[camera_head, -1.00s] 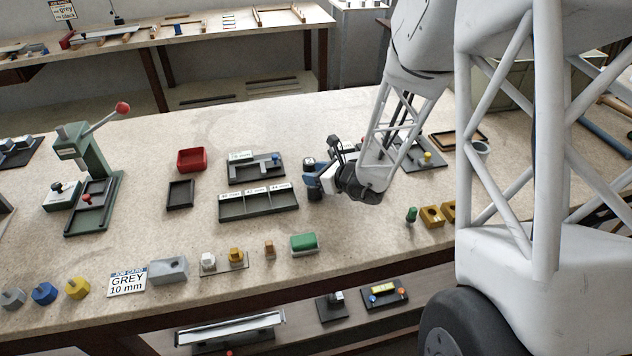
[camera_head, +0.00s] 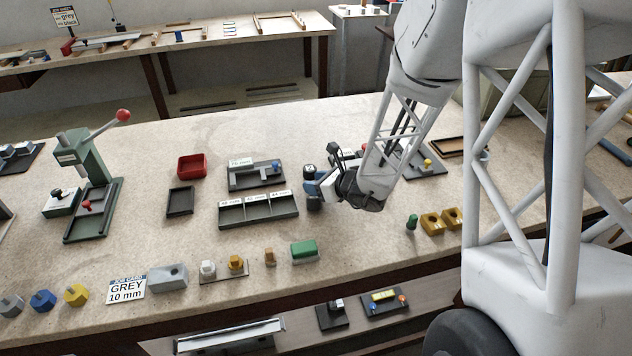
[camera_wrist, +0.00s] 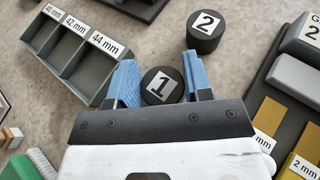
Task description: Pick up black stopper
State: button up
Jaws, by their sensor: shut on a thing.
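A black round stopper (camera_wrist: 162,86) with a white label "1" sits between the blue fingers of my gripper (camera_wrist: 162,80) in the wrist view. Both fingers touch its sides, so the gripper is shut on it. I cannot tell whether it is clear of the bench. A second black stopper (camera_wrist: 205,32), labelled "2", stands on the bench just beyond the right fingertip, apart from it. In the head view my gripper (camera_head: 313,194) is beside this second stopper (camera_head: 309,171), and the gripper hides most of the held one.
A grey tray (camera_head: 258,222) with compartments labelled 40, 42 and 44 mm lies left of my gripper, close by. A dark fixture (camera_wrist: 290,80) with yellow parts is at right in the wrist view.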

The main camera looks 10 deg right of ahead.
jog(key=shift+r, duration=0.8)
jog(key=s, duration=0.4)
jog(key=s+r, duration=0.1)
jog(key=s, duration=0.8)
jog(key=shift+s+d+r, duration=0.1)
jog(key=shift+s+r, duration=0.1)
jog(key=shift+r, duration=0.15)
jog(key=shift+s, duration=1)
jog(key=shift+w+r, duration=0.1)
